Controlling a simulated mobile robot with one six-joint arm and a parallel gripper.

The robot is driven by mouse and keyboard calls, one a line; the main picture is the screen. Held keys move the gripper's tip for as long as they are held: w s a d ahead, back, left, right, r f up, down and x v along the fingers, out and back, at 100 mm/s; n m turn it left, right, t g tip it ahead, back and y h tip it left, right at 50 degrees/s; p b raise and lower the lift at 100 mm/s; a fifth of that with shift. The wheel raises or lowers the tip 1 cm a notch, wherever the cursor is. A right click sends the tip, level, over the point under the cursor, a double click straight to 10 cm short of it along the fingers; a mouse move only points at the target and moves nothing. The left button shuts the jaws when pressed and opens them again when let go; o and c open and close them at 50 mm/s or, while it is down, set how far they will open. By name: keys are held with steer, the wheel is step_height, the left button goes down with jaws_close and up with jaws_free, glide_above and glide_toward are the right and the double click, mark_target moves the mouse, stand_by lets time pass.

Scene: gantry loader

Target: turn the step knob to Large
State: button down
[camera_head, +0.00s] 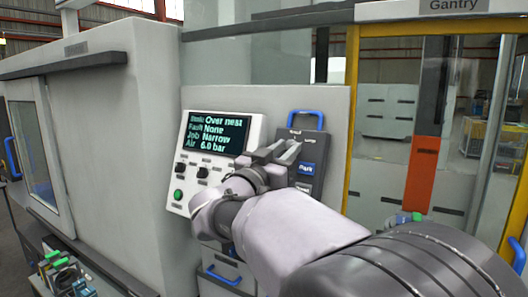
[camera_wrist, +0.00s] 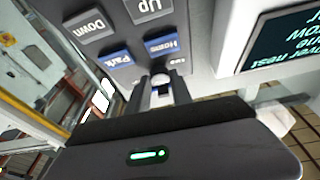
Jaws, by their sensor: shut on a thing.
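The dark pendant (camera_head: 318,148) hangs right of the screen panel, and most of its face is hidden behind my gripper in the head view. My gripper (camera_wrist: 165,88) is shut on this knob, with a finger at each side. In the head view my gripper (camera_head: 284,151) reaches the pendant's upper left part. The knob's pointer and markings are too small to read.
The white panel (camera_head: 254,122) has a screen (camera_head: 215,133) reading Over nest, Fault None, Job Narrow, Air 6.0 bar. Two black knobs (camera_head: 180,168) (camera_head: 202,172) and a green button (camera_head: 178,194) sit below it. The yellow-framed Gantry enclosure (camera_head: 351,120) stands to the right.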

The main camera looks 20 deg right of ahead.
steer(key=c, duration=1.4)
jaws_free()
steer(key=v, duration=1.7)
steer(key=shift+a, duration=0.15)
steer(key=shift+s+f, duration=0.1)
steer(key=shift+s, duration=0.05)
